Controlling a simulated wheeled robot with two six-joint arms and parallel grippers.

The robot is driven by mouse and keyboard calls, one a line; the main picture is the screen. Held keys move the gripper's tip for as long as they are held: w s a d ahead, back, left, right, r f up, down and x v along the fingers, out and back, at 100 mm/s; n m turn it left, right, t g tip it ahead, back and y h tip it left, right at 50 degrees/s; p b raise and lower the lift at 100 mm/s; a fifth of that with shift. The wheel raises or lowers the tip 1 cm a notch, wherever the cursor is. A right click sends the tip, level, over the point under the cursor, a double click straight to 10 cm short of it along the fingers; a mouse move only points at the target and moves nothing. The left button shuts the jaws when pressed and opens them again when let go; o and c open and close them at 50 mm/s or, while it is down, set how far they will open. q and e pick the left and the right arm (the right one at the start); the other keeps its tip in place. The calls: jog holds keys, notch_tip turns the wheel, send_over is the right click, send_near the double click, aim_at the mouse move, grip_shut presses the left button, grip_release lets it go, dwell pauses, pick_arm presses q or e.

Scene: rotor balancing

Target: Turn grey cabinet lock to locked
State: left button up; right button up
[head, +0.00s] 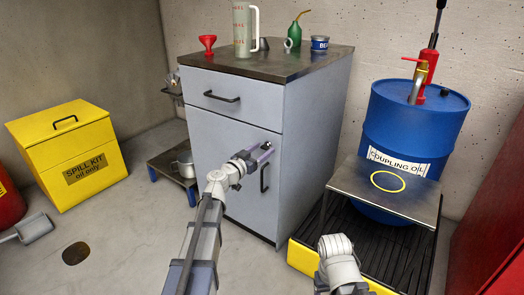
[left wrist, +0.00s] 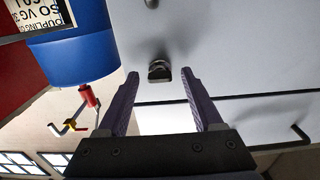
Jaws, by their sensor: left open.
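The grey cabinet (head: 228,145) stands in the middle of the head view, with a drawer above a door. My left gripper (head: 264,152) reaches up to the upper right of the door, just above the door handle (head: 264,178). In the left wrist view its purple fingers (left wrist: 160,74) are open, one on each side of a small dark lock knob (left wrist: 159,71). A gap shows between the knob and each finger. In the head view the lock is mostly hidden by the gripper. I cannot tell which way the lock is turned. My right gripper's fingers are not visible.
A funnel (head: 207,43), a jug (head: 243,28) and cans stand on the cabinet top. The drawer handle (head: 221,97) juts out above. A blue drum (head: 415,125) and a metal shelf (head: 388,198) are at right.

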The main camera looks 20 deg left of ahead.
pick_arm(q)
jog(key=shift+w, duration=0.1)
grip_shut()
dwell(0.5)
